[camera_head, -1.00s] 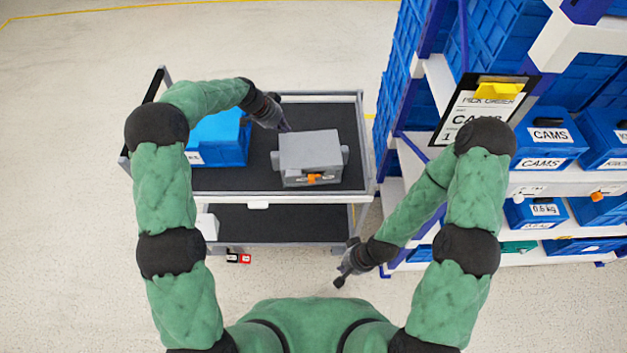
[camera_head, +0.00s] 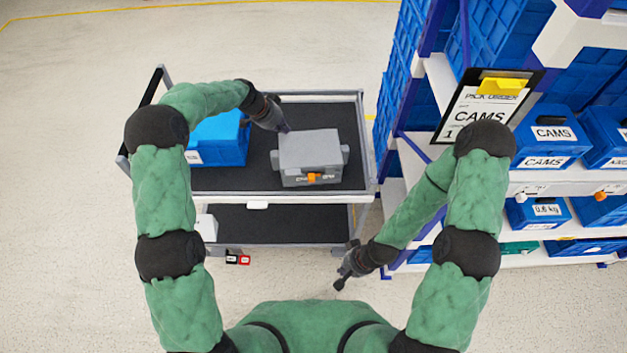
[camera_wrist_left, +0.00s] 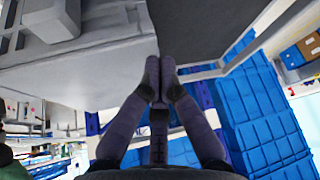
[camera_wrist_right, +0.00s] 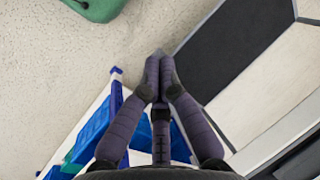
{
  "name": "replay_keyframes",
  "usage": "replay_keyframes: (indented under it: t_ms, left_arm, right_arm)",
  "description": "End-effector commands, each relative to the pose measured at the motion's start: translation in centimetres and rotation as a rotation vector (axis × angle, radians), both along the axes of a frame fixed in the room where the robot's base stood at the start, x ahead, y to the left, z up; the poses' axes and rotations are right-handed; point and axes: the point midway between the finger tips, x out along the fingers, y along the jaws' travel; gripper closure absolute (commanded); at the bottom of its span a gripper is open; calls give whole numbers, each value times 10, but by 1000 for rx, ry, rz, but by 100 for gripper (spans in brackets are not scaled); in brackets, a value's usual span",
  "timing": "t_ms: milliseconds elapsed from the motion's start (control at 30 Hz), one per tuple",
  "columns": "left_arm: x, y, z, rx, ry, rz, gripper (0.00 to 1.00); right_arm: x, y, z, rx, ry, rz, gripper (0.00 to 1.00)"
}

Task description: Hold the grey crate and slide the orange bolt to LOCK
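The grey crate (camera_head: 310,150) sits on the cart's dark top, with a handle lug on each side. In the head view the orange bolt (camera_head: 314,178) is on its front face, at the middle of a pale label strip too small to read. My left gripper (camera_head: 286,129) is at the crate's back left corner, fingers pointing down to it. In the left wrist view its fingertips (camera_wrist_left: 158,88) are together beside the grey crate wall (camera_wrist_left: 100,70); contact is unclear. My right gripper (camera_head: 340,281) is in front of the cart, apart from the crate; its fingertips (camera_wrist_right: 159,58) are together and empty.
A blue bin (camera_head: 220,140) stands on the cart left of the crate. The cart's dark top (camera_head: 345,115) is clear behind and right of the crate. A shelf rack with blue bins (camera_head: 548,140) and a clipboard (camera_head: 480,110) stands on the right, close to my right arm.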

Motion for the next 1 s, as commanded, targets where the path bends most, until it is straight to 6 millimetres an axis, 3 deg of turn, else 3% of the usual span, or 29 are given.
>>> replay_keyframes:
  t_ms: [33, 167, 200, 367, 567, 800, 1000]
  left_arm:
    - [-3, -1, -5, 1, 9, -3, 100]
    - [-3, -1, -6, 1, 10, -3, 100]
    - [-3, -1, -6, 1, 12, -4, 100]
    - [-4, -1, -7, 2, 13, -4, 100]
    - [-5, -1, -8, 2, 15, -4, 100]
    - [-6, -1, -10, 2, 17, -5, 100]
    - [-6, -1, -11, 2, 19, -6, 100]
  right_arm:
    - [0, 0, 0, 0, 0, 0, 100]
    - [3, 1, 0, -3, -10, 0, 64]
    - [6, 1, 0, -7, -24, 1, 59]
    - [32, 10, 1, -40, -141, 7, 59]
    - [82, 27, 12, -111, -393, 16, 59]
    - [129, 50, 43, -198, -713, 26, 59]
    - [150, 69, 80, -267, -982, 30, 59]
